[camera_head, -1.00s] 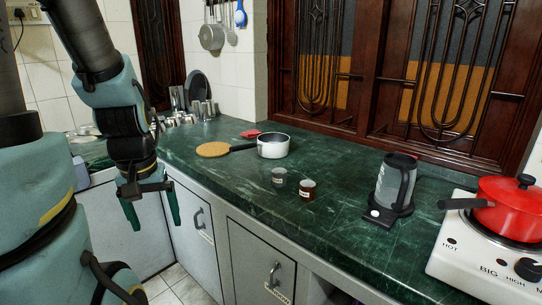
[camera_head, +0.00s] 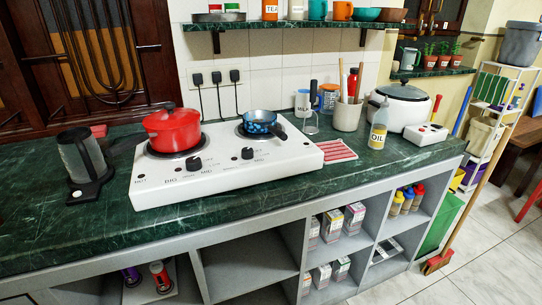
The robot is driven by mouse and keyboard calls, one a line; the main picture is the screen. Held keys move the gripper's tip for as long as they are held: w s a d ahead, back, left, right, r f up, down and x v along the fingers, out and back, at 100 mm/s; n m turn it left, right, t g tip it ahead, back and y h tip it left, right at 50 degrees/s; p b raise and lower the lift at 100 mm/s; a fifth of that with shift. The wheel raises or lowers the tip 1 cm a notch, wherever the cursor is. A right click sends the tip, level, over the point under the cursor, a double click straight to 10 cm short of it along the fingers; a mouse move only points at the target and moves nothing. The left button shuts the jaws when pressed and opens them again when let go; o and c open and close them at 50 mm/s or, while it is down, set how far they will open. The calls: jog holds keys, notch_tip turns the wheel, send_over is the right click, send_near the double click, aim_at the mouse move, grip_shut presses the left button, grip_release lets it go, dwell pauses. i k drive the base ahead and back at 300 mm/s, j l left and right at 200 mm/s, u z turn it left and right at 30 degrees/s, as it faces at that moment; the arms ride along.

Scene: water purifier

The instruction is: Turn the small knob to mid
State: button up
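A white two-burner stove (camera_head: 225,172) stands on the green counter. Its sloped front carries two black knobs. The left knob (camera_head: 193,163) is below the red pot (camera_head: 173,130) and has printing around it, including "BIG" and "MID". The right knob (camera_head: 247,153) is below the small blue pan (camera_head: 260,124) and looks a little smaller. Its printed labels and pointer direction are too small to read surely. Nothing covers either knob. My gripper is not in view now.
A dark kettle (camera_head: 79,160) stands left of the stove. A striped red cloth (camera_head: 336,151), oil bottle (camera_head: 379,127), utensil pot (camera_head: 347,115) and rice cooker (camera_head: 402,105) are to the right. The counter strip before the stove is clear. Open shelves lie below.

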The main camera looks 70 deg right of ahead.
aim_at(247, 152)
jog(key=k+l+z, duration=0.4)
jog(key=l+z, duration=0.15)
jog(key=k+l+z, duration=0.15)
jog(key=l+z, duration=0.15)
